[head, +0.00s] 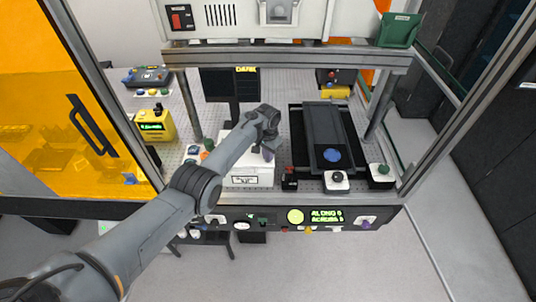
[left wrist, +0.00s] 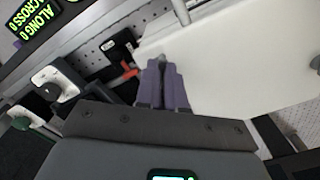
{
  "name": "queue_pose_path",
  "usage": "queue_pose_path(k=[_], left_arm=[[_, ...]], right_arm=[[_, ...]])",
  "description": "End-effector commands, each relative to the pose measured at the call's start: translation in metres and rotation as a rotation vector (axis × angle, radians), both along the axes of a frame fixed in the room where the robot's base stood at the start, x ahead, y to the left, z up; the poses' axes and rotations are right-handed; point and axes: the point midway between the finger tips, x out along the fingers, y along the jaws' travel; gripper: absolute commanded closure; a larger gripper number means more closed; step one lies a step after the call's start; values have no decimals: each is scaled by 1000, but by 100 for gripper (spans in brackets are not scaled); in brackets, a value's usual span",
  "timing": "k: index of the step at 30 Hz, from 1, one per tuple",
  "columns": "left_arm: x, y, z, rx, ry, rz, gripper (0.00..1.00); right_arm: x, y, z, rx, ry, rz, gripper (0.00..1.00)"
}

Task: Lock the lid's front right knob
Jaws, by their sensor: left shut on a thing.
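The white lid (head: 243,181) is on the box-like unit at the middle of the bench, with a small label on its front. It fills much of the right of the left wrist view (left wrist: 235,65). My left gripper (head: 267,153) is at the lid's right side, partly hidden behind my own wrist. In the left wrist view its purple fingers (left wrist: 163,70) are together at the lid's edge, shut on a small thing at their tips. This appears to be the front right knob, mostly hidden by the fingers. Its turn position cannot be told.
A small black block with a red part (head: 290,179) stands close right of the lid. A dark slide with a blue disc (head: 332,155) lies farther right, with black-knob (head: 337,181) and green-knob (head: 381,173) boxes in front. Frame posts surround the bench.

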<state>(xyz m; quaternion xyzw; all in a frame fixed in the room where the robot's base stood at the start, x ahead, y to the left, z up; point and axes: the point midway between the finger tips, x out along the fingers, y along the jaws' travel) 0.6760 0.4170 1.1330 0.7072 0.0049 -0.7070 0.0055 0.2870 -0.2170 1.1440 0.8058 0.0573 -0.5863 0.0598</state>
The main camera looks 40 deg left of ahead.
Motion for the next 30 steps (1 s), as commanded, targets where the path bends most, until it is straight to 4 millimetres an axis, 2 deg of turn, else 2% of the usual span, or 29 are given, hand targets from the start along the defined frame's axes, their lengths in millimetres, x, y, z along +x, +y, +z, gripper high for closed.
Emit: queue_pose_path(k=[18,30], left_arm=[[0,0,-1,0,1,-577,100],[0,0,-1,-1,0,-820,100]], right_arm=[[0,-2,-12,-11,0,6,57],[0,-2,-19,-7,0,4,57]])
